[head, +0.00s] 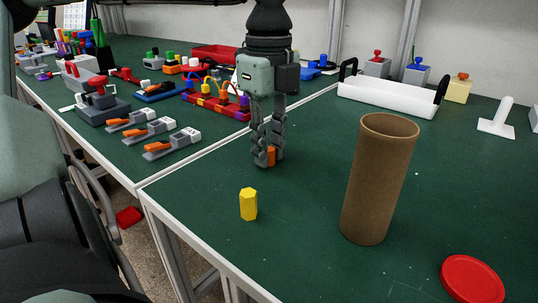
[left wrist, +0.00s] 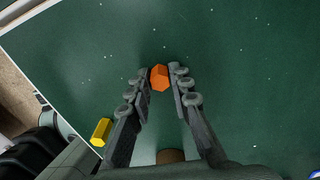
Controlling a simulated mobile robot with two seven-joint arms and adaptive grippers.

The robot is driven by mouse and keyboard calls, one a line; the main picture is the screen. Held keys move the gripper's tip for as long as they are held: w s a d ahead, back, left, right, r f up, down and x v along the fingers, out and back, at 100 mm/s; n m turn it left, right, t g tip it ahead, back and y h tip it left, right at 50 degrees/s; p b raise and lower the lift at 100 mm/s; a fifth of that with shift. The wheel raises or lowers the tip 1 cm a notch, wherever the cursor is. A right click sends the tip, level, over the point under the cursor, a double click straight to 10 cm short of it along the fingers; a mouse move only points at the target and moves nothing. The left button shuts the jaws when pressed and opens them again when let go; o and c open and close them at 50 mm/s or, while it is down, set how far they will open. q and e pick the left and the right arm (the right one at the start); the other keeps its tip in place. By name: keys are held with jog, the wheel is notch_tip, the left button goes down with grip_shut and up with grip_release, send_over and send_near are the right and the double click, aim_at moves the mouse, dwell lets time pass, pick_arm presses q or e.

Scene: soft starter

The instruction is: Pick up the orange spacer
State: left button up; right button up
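The orange spacer (head: 271,156) is a small hexagonal piece low over the green table, between the fingertips of my left gripper (head: 270,160). In the left wrist view the spacer (left wrist: 159,78) sits between the two fingertips (left wrist: 160,84), which are close to its sides. I cannot tell whether both fingers touch it, or whether its base rests on the table. The fingers hide part of it in the head view. My right gripper is not in view.
A yellow hexagonal spacer (head: 248,204) stands nearer the table's front edge. A white tray (head: 390,95) lies behind. The table is clear around the orange spacer.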

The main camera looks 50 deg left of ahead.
pick_arm(q)
jog(key=shift+c, duration=1.1)
